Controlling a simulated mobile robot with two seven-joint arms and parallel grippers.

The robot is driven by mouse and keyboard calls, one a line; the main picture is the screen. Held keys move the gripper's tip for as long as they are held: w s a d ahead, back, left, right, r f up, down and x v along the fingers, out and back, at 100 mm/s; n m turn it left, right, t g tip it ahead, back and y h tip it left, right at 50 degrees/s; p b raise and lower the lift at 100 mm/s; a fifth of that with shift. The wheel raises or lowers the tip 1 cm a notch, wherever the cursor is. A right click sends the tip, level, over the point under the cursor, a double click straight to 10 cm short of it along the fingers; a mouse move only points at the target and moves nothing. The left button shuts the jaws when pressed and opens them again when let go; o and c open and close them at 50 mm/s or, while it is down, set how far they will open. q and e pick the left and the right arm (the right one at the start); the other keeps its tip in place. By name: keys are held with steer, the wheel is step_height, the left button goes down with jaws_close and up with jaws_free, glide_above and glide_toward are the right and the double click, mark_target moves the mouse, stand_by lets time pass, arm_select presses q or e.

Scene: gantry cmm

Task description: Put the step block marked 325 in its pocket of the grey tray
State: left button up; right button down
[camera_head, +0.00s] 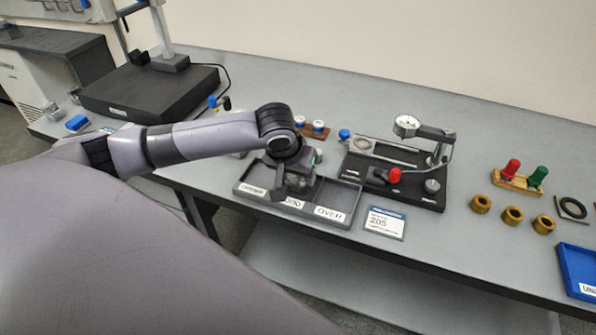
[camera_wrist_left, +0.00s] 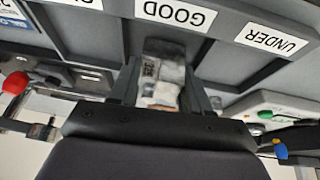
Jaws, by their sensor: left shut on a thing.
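The grey tray (camera_head: 351,217) lies near the front edge of the bench, with pockets labelled UNDER, GOOD and OVER. My left gripper (camera_head: 292,186) points down over the tray's left and middle part. In the left wrist view, my left gripper (camera_wrist_left: 164,92) is shut on a metal step block (camera_wrist_left: 163,70), seen between the fingers. The tray's dividers also show in the left wrist view (camera_wrist_left: 113,42). My right gripper is out of view.
A dial gauge stand (camera_head: 437,190) with a red knob stands right of the tray. A card (camera_head: 385,223) lies in front of it. Brass rings (camera_head: 512,215), red and green gauges and a blue tray (camera_head: 577,270) are further right. A black plate (camera_head: 150,92) is at back left.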

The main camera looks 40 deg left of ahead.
arm_select(q)
steer(key=shift+f, duration=0.3)
stand_by(0.4)
steer(key=o, duration=1.3)
steer(key=shift+w+r, duration=0.1)
steer(key=shift+r, duration=0.3)
steer(key=shift+o, duration=1)
steer(key=shift+r+p, duration=0.3)
steer(key=shift+r, duration=2.8)
